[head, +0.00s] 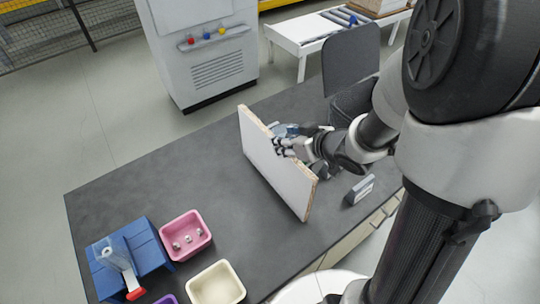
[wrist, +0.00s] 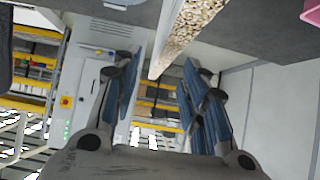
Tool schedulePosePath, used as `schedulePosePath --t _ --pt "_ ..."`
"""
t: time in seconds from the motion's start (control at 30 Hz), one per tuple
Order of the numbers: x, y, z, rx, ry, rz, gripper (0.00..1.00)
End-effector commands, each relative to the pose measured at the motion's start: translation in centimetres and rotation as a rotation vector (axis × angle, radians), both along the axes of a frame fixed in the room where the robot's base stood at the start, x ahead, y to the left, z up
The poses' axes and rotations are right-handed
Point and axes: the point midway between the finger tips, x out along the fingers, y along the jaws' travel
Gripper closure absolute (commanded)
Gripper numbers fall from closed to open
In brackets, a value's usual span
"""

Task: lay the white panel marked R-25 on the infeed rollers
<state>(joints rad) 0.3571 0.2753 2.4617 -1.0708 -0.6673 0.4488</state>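A white panel (head: 265,160) with a bare chipboard edge stands on its edge, tilted, on the dark worktop in the head view. No R-25 mark can be read on it. My gripper (head: 287,138) is at its upper edge, with one finger over the white face and part of the gripper behind. In the wrist view the panel's speckled edge (wrist: 190,25) reaches between the blue-padded fingers of my gripper (wrist: 158,68). Gaps show on both sides, so the gripper looks open around it. Rollers (head: 343,17) show on a white stand at the back; whether they are the infeed rollers is unclear.
A pink bin (head: 185,234) with small parts, a cream bin (head: 216,286) and a blue fixture (head: 127,258) occupy the worktop's (head: 130,185) near left. A small grey labelled block (head: 359,190) sits right of the panel. A grey cabinet (head: 205,50) stands behind.

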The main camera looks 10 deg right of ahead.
Motion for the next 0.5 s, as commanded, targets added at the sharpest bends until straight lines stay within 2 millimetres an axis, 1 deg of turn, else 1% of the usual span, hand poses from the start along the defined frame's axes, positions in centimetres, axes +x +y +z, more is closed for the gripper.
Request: schedulePosePath --t 0.17,0.27,0.4,0.5 --pt "0.6 0.3 -0.6 0.000 0.000 0.000 0.60" --pt "1.2 0.9 -1.5 -0.001 0.001 0.001 0.60" --pt "2.6 1.8 -3.1 0.000 0.001 0.002 0.60" --pt "3.5 2.1 -3.6 0.000 0.001 0.000 0.60"
